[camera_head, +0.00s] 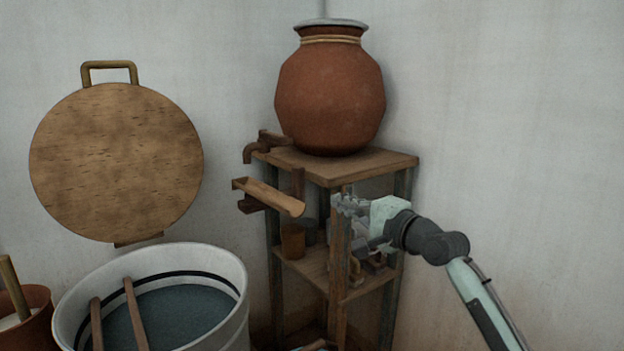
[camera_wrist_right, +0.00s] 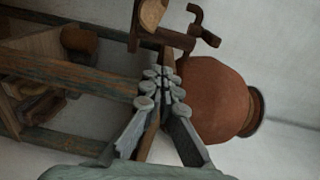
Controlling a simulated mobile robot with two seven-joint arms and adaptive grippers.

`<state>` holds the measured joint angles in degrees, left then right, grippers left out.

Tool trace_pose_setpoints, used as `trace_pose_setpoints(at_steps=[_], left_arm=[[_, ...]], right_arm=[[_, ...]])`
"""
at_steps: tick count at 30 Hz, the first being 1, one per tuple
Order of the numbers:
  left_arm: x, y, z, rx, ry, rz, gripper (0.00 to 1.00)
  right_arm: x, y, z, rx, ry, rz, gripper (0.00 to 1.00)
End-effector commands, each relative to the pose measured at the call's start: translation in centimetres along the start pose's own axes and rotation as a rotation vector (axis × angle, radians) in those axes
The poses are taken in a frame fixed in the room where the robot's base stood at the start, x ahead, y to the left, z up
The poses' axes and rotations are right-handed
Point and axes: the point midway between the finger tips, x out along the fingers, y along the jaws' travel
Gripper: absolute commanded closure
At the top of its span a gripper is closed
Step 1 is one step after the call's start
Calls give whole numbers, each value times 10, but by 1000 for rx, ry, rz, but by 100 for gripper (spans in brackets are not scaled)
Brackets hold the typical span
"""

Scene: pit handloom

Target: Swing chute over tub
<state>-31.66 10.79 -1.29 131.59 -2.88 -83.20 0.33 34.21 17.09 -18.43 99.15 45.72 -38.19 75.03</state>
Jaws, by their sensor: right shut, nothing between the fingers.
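The chute (camera_head: 268,197) is a short wooden trough on the left side of a wooden stand, below the pot's spout. Its left end points toward the tub side but shows above and to the right of the tub's rim. The tub (camera_head: 240,285) is white with a dark band and holds bluish water. My right gripper (camera_head: 340,203) is shut and empty, just right of the chute's right end, in front of the stand. In the right wrist view, the shut fingertips (camera_wrist_right: 160,82) show below the chute (camera_wrist_right: 152,14), apart from it. My left gripper is not in view.
A clay pot (camera_head: 332,92) with a brown spout (camera_head: 262,146) sits on the stand (camera_head: 385,160). Small items are on its lower shelf. A round wooden lid (camera_head: 115,160) is on the wall. Two wooden sticks (camera_head: 135,315) lean in the tub. A brown bucket (camera_head: 35,325) stands left.

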Motion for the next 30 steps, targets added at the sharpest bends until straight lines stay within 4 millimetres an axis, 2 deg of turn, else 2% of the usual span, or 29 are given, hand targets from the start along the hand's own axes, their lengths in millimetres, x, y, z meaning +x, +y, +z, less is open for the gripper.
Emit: trace_pose_setpoints(at_steps=[1,4,13,17,30], left_arm=[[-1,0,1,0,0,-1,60],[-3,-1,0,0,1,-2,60],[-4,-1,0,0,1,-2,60],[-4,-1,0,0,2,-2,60],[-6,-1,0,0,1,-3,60]], right_arm=[[1,-9,1,16,-7,-16,100],[2,-19,2,37,-14,-33,100],[3,-20,2,39,-14,-34,100],[10,-21,2,39,-15,-34,100],[83,-23,3,38,-14,-33,100]])
